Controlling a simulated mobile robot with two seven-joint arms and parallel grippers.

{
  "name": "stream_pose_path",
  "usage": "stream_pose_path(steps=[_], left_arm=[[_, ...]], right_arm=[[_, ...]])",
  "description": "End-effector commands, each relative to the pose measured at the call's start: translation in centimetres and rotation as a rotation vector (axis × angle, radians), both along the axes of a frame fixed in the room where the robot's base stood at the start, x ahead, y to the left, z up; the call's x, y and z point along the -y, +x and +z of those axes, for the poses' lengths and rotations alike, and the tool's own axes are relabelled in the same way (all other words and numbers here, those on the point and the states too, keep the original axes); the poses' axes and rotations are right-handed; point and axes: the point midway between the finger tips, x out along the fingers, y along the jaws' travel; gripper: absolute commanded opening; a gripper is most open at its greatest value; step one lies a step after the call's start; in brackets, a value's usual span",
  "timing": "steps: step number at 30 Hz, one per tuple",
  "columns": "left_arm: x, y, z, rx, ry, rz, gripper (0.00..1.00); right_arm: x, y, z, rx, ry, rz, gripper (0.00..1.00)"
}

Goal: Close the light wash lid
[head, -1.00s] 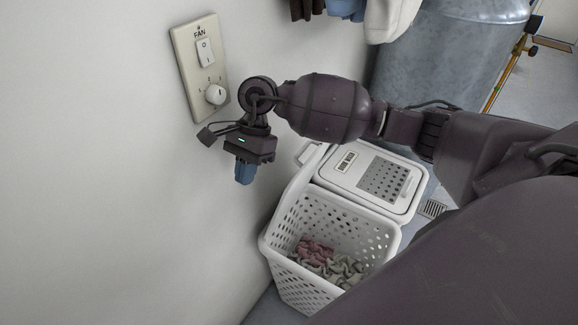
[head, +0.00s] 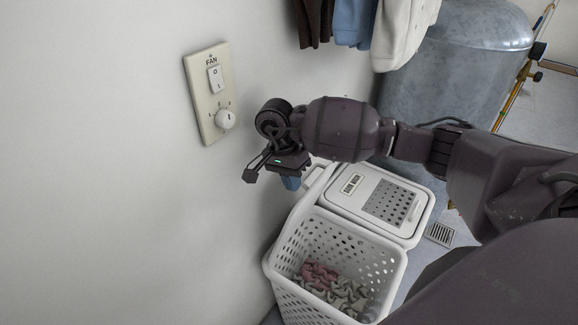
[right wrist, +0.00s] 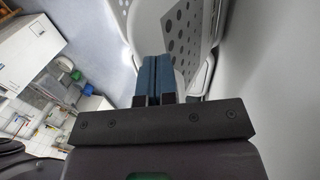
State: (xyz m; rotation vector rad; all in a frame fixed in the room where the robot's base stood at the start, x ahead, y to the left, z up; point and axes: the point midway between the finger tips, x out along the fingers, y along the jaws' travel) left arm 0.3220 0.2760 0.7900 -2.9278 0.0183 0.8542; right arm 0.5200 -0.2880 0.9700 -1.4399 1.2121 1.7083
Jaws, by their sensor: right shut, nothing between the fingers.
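A white two-part laundry hamper stands on the floor by the wall in the head view. Its near basket (head: 283,262) is open, with pink and grey-white clothes inside. A raised white panel (head: 296,217), seen nearly edge-on along the wall side, appears to be the open lid. The far compartment's lid (head: 345,200) is shut; its label is too small to read surely. My right gripper (head: 291,183) points down above the hamper's wall side, its blue fingers shut and empty. In the right wrist view, the fingers (right wrist: 154,75) overlap white perforated plastic (right wrist: 185,30); contact is unclear. My left gripper is not in view.
A wall plate (head: 207,95) with a fan switch and knob is left of my right gripper. Clothes (head: 352,22) hang at the top. A grey metal tank (head: 450,75) stands behind the hamper. A floor drain (head: 440,235) lies right of it.

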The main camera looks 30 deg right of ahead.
Motion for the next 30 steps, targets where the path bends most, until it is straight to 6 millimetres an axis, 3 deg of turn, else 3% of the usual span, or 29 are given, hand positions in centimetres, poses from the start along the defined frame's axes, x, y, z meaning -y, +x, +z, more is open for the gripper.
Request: stream_pose_path(steps=[9,23,30], left_arm=[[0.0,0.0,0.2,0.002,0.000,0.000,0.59],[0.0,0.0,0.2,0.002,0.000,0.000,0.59],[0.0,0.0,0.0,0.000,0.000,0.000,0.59]], right_arm=[[0.3,-0.7,-2.7,0.000,0.001,0.000,0.00],[0.4,-0.8,-2.8,0.003,0.003,0.000,0.00],[1.2,-2.3,-3.3,0.039,0.018,-0.001,0.00]])
